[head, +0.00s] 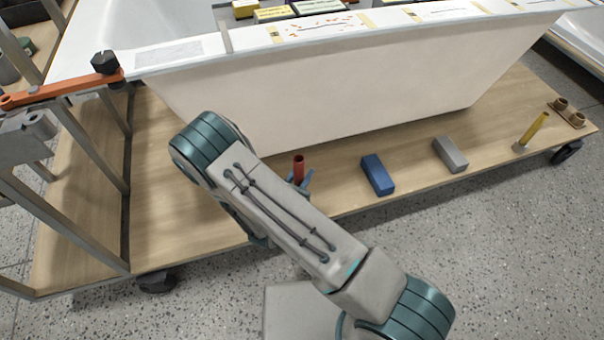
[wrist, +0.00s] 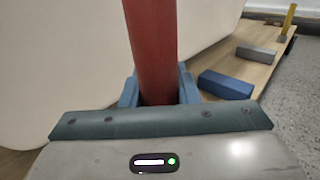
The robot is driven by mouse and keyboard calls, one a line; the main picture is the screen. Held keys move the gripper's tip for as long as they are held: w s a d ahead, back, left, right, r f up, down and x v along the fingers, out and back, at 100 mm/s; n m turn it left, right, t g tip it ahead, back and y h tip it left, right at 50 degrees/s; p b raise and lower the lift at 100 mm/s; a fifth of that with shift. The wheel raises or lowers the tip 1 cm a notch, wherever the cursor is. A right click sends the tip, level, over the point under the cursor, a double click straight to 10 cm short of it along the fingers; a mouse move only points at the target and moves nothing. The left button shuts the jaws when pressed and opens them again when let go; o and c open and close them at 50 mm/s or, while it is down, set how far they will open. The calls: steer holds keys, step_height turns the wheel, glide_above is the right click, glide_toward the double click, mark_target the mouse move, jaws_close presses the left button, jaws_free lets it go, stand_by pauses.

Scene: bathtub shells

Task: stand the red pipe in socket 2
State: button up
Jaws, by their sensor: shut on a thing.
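The red pipe (wrist: 152,45) stands between the blue fingers of my gripper (wrist: 158,92) in the wrist view. My gripper is shut on it. In the head view the top of the red pipe (head: 298,166) shows upright just behind my arm, in front of the white tub panel, with a blue finger beside it. The pipe's lower end is hidden, so I cannot tell what it rests on. A brown fitting with two round sockets (head: 568,112) sits at the far right end of the wooden board. I see no number on it.
A blue block (head: 377,174), a grey block (head: 450,154) and a yellow pipe (head: 534,130), leaning in a small base, stand along the wooden board (head: 410,150). The white tub panel (head: 330,95) rises behind them. An orange-handled clamp (head: 60,88) and metal frame are at left.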

steer(key=shift+s, duration=0.1)
steer(key=shift+f+b, duration=2)
steer(key=shift+f, duration=0.9)
steer(key=shift+f+b, duration=1.4)
steer(key=shift+f, duration=0.9)
steer(key=o, duration=1.1)
steer(key=p+v, duration=0.4)
steer(key=v, duration=0.9)
steer(key=shift+s+a, duration=0.25)
steer(key=shift+s, duration=0.05)
